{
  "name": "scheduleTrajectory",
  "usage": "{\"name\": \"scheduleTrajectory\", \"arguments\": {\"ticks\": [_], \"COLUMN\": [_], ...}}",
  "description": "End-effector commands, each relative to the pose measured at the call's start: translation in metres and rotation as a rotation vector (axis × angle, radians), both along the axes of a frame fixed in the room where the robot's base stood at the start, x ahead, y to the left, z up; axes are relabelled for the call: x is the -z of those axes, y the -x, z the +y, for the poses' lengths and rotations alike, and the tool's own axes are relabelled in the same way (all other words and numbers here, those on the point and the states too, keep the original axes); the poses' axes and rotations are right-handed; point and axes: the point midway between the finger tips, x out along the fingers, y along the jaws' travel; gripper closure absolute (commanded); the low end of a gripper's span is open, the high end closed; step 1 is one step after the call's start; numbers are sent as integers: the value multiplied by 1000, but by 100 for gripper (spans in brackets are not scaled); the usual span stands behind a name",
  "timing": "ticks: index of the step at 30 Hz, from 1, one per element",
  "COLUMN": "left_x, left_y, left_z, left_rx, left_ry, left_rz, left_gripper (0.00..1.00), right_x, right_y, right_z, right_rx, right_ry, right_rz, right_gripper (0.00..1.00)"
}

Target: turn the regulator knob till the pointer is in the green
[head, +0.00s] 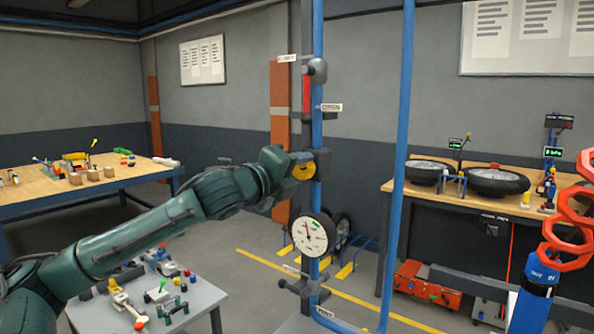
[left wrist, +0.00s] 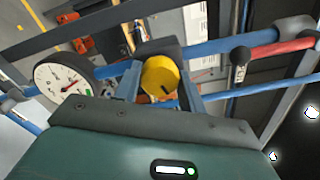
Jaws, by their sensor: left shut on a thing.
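The yellow regulator knob (head: 303,173) sits on the blue upright pipe, above the gauge. In the left wrist view the knob (left wrist: 160,78) lies between my fingers, its dark mark facing me. My left gripper (head: 301,164) is shut on it. The round white gauge (head: 317,237) is on the same pipe below the knob and also shows in the left wrist view (left wrist: 62,82). A small green patch and a red pointer show on its dial. I cannot tell for sure whether the pointer is within the green. My right gripper is out of view.
A red lever (head: 306,92) is on the pipe above the knob, near an OPEN label (head: 331,107). A second blue pipe (head: 398,180) stands to the right. Red handwheels (head: 567,238) are at the far right. A small grey table (head: 200,300) with parts stands at lower left.

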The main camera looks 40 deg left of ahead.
Motion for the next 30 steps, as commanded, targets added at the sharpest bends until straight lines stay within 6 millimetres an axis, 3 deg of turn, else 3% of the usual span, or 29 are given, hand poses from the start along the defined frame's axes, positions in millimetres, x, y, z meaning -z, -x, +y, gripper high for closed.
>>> {"name": "scheduleTrajectory", "arguments": {"ticks": [18,19,26,30], "left_x": [0,0,0,0], "left_y": [0,0,0,0], "left_z": [0,0,0,0], "left_rx": [0,0,0,0], "left_ry": [-43,-43,-43,-42], "left_rz": [5,5,5,5], "left_gripper": [82,58,39,38], "right_x": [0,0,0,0], "right_y": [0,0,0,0], "right_z": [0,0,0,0], "right_rx": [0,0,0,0], "right_ry": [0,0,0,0], "right_rz": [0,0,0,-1], "right_gripper": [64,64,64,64]}}
